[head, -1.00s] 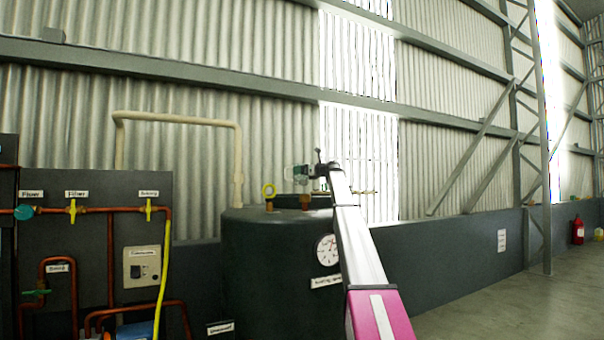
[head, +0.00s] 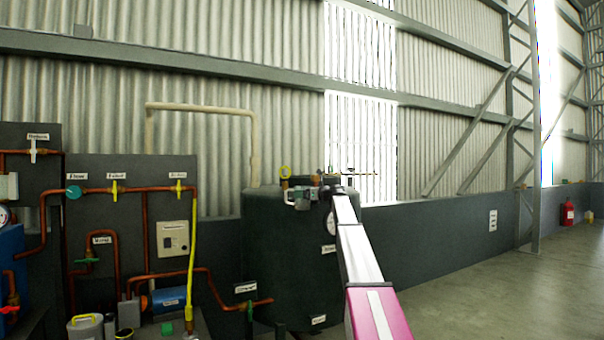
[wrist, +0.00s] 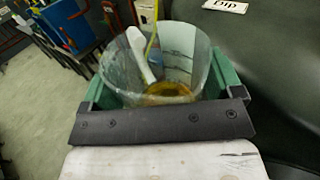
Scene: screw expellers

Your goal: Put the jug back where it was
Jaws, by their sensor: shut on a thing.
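The jug (wrist: 150,80) is a clear, open-topped vessel with a little amber liquid at its bottom, seen from above in the wrist view. A long white piece (wrist: 140,52) shows at its far side; I cannot tell whether it is the handle. My gripper (wrist: 162,88) is shut on the jug, with green fingers at its left and right sides. In the head view my gripper (head: 306,194) is small, at the far end of my arm, in front of the dark tank's upper part. The jug is hard to make out there.
The dark round tank (head: 285,240) stands beside my arm, and its dark side fills the wrist view's right. Copper pipes and panels (head: 120,215) stand left. A yellowish-lidded container (head: 85,326) sits low at left. Open floor (head: 480,280) lies right.

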